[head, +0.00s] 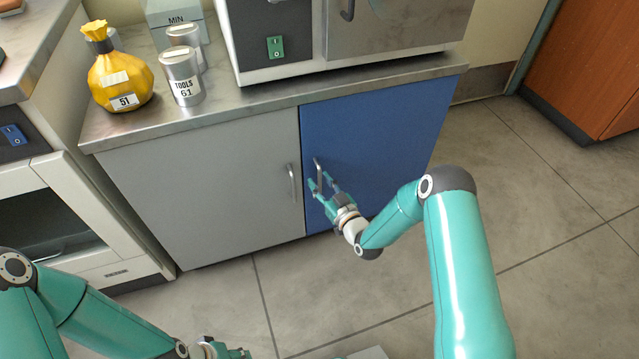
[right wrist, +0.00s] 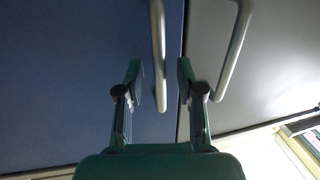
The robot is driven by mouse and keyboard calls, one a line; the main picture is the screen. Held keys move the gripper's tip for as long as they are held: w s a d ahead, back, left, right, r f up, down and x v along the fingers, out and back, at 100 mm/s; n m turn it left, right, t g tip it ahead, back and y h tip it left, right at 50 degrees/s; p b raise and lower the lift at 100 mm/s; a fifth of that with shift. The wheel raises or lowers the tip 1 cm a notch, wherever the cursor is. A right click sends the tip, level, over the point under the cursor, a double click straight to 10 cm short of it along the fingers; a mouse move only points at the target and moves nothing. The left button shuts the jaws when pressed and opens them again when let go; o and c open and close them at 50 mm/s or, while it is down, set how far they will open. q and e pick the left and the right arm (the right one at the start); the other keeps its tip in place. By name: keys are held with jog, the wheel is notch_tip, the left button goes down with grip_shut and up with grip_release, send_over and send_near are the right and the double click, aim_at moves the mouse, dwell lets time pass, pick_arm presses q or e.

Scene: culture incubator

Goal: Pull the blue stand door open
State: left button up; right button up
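The blue stand door (head: 385,140) is closed, flush beside the grey door (head: 210,185) of the same stand. Its vertical metal handle (head: 318,172) is near its left edge. My right gripper (head: 323,184) is at this handle, fingers open. In the right wrist view the blue door (right wrist: 70,80) fills the left side, and the lower end of its handle (right wrist: 159,60) lies between the two open fingertips (right wrist: 160,85), with gaps on both sides. My left gripper (head: 225,350) is low at the bottom edge, partly cut off, away from the stand.
The grey door's handle (head: 291,184) is close left of my right gripper; it also shows in the right wrist view (right wrist: 234,50). On the stand top are a yellow bag (head: 120,80), metal tins (head: 183,78) and an incubator (head: 290,40). The floor in front is clear.

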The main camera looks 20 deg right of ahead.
jog(key=shift+w, duration=0.45)
grip_shut()
